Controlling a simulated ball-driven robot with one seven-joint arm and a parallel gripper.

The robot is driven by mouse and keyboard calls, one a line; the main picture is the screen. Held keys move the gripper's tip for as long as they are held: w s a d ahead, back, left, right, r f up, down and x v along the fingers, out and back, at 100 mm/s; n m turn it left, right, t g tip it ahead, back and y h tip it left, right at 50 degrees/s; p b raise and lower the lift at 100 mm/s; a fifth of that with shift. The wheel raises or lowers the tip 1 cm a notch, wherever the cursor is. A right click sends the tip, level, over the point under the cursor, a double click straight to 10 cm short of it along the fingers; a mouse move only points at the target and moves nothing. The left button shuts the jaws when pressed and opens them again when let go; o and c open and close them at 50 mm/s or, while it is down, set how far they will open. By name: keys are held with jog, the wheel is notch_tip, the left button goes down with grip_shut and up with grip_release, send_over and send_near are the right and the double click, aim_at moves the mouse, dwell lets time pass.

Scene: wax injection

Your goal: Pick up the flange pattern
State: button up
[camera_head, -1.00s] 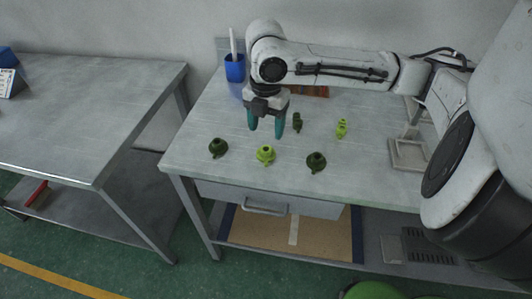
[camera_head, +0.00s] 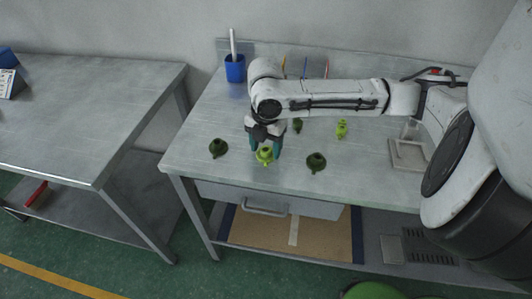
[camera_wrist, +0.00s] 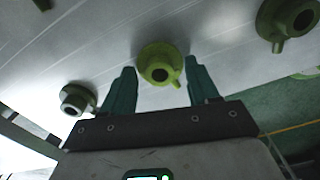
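Three flange-shaped patterns with a hole in the top stand in a row near the table's front. A bright yellow-green flange pattern (camera_head: 264,156) is in the middle. A dark green one (camera_head: 218,147) is at left and another dark green one (camera_head: 316,162) at right. My gripper (camera_head: 266,152) is low over the middle pattern, with its teal fingers apart. In the wrist view the yellow-green flange pattern (camera_wrist: 160,64) shows between the two open fingers (camera_wrist: 160,88), with a gap on each side. The left (camera_wrist: 76,99) and right (camera_wrist: 286,20) patterns lie outside the fingers.
A dark green part (camera_head: 297,126) and a yellow-green part (camera_head: 342,129) stand farther back. A blue cup (camera_head: 235,69) is at the back left, and a metal stand (camera_head: 408,157) at right. The table (camera_head: 200,175) has bare space at front left.

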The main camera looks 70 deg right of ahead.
aim_at(266, 149)
jog(key=c, duration=1)
jog(key=shift+r, duration=0.1)
jog(key=shift+r, duration=0.4)
notch_tip(266, 149, up, 2)
jog(key=shift+r, duration=0.15)
jog(key=s+a+r+p, duration=0.3)
jog(key=p, duration=0.2)
jog(key=s+a+r+p, duration=0.2)
jog(key=a+r+p, duration=0.1)
jog(key=a+p, duration=0.1)
jog(key=s+a+r+p, duration=0.3)
jog(key=p, duration=0.2)
jog(key=shift+s+a+r+p, duration=0.35)
jog(key=shift+r+p, duration=0.05)
